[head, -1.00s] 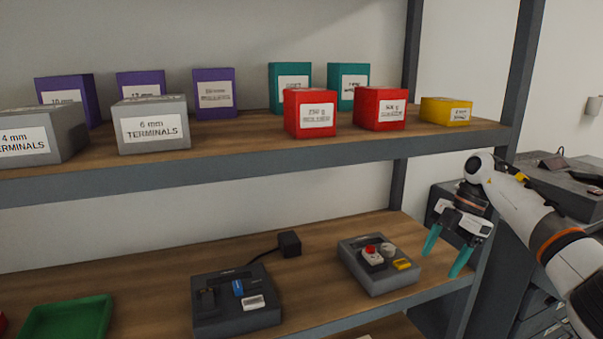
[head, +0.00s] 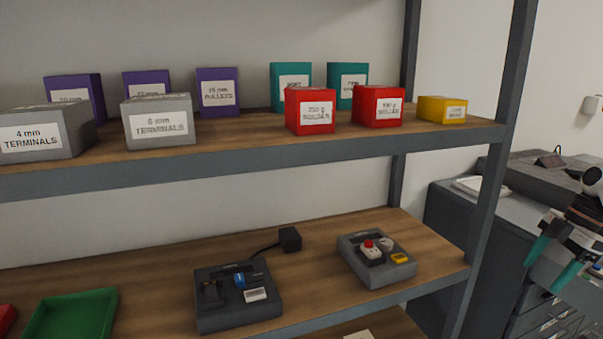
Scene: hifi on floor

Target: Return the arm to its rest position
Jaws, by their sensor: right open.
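My right gripper (head: 556,264) shows at the right edge of the head view, with two teal fingers spread apart and pointing down. It is open and holds nothing. It hangs to the right of the shelf's front post, in front of the grey drawer cabinet (head: 540,305). Most of my right arm is cut off by the picture's edge. My left gripper is not in view.
The upper shelf (head: 250,155) holds purple, teal, red, grey and yellow boxes. The lower shelf (head: 330,295) holds a dark device with a blue part (head: 238,295), a grey control box (head: 376,262) and a green tray (head: 70,315). The shelf post (head: 490,170) stands left of my gripper.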

